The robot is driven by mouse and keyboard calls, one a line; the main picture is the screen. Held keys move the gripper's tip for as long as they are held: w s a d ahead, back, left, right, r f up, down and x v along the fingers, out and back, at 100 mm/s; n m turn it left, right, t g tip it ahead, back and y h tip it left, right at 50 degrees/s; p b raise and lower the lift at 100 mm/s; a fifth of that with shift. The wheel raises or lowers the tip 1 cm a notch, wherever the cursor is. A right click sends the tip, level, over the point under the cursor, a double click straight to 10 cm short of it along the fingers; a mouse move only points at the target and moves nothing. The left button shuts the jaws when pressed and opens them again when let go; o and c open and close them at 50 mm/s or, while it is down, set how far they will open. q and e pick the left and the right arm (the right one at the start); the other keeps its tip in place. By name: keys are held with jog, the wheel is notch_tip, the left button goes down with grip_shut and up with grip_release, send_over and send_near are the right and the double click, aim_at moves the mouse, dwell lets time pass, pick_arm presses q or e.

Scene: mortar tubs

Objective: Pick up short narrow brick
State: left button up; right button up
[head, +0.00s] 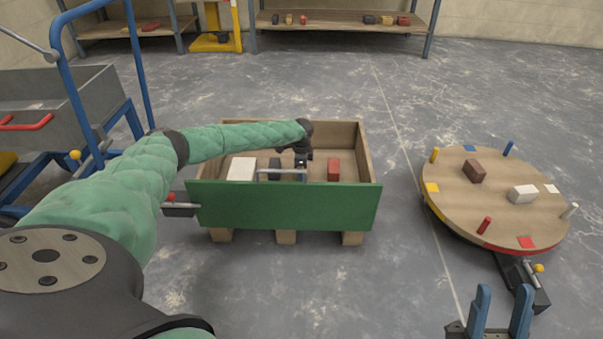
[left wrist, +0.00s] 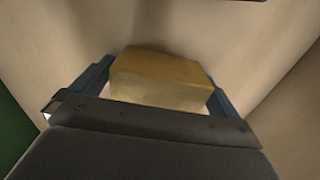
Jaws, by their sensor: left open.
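In the left wrist view a yellow-tan brick (left wrist: 158,78) lies in a corner of the wooden box, between the two blue fingers of my left gripper (left wrist: 160,92). That gripper is open around it; I cannot tell whether a finger touches it. In the head view my left gripper (head: 301,164) reaches down into the green-fronted box (head: 285,206), and the yellow-tan brick is mostly hidden by gripper and handle. A white brick (head: 241,168), a dark brick (head: 274,167) and a red brick (head: 334,169) are also in the box. My right gripper (head: 503,308) is open and empty.
A round turntable (head: 455,190) with coloured pegs stands at the right, bearing a brown brick (head: 474,171) and a white brick (head: 523,194). A blue-framed cart (head: 62,105) stands at the left. Shelves (head: 340,22) line the back. Floor between box and turntable is clear.

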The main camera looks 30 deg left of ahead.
pick_arm(q)
jog(key=shift+c, duration=0.4)
jog(key=c, duration=1.1)
jog(key=shift+o, duration=0.2)
